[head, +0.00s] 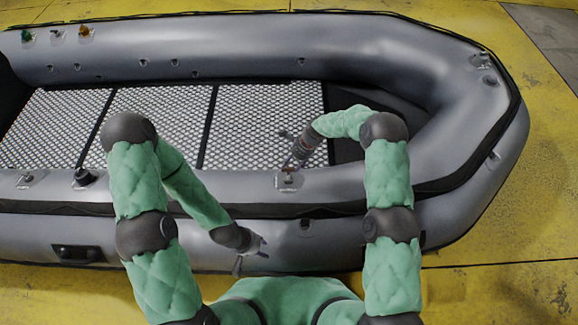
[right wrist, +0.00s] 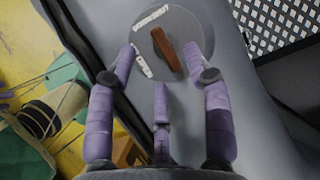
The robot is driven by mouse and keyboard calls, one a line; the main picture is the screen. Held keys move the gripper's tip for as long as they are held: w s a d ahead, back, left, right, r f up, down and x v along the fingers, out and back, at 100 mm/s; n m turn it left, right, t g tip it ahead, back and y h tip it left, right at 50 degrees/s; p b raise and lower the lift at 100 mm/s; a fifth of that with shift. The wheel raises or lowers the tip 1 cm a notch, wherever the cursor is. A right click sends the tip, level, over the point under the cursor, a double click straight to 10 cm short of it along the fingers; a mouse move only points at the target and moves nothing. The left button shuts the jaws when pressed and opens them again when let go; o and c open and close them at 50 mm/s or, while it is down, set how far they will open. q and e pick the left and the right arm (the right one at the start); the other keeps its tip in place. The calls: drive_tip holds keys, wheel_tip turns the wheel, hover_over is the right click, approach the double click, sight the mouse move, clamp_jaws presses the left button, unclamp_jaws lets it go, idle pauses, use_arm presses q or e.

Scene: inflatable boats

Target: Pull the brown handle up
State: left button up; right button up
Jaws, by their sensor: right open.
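The brown handle (right wrist: 167,50) is a short bar on a round grey plate (right wrist: 185,28) with white lettering, in the right wrist view. It appears to lie low across the plate. My right gripper (head: 290,152) is open, its purple fingers spread around the handle, two at the sides and one below. I cannot tell whether any finger touches it.
The grey inflatable boat (head: 200,60) fills most of the head view, with a patterned metal floor (head: 255,115). A black fitting (head: 84,177) sits on the near tube to the left. Small coloured valves (head: 84,31) sit on the far tube. Yellow floor surrounds the boat.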

drive_tip(key=v, duration=0.8)
idle(0.4)
drive_tip(key=s+d+f+n, duration=0.1)
drive_tip(key=s+f+n, duration=0.1)
drive_tip(key=s, duration=0.3)
drive_tip(key=s+d+f+n, duration=0.1)
drive_tip(key=s+f+n, duration=0.2)
drive_tip(key=s, duration=0.3)
drive_tip(key=s+d+f+n, duration=0.1)
drive_tip(key=s+f+n, duration=0.2)
drive_tip(key=s+f, duration=0.1)
drive_tip(key=shift+s+d+f+h, duration=0.15)
drive_tip(key=shift+s+d, duration=0.05)
drive_tip(key=shift+s, duration=0.2)
drive_tip(key=shift+s+d+f+h, duration=0.15)
drive_tip(key=shift+s+d+f, duration=0.05)
drive_tip(key=shift+s, duration=0.15)
drive_tip(key=s+d+n, duration=0.1)
drive_tip(key=s+n, duration=0.6)
drive_tip(key=s, duration=1)
drive_tip(key=shift+d+r+n, duration=0.15)
drive_tip(key=shift+d+n, duration=0.15)
drive_tip(key=shift+d, duration=0.05)
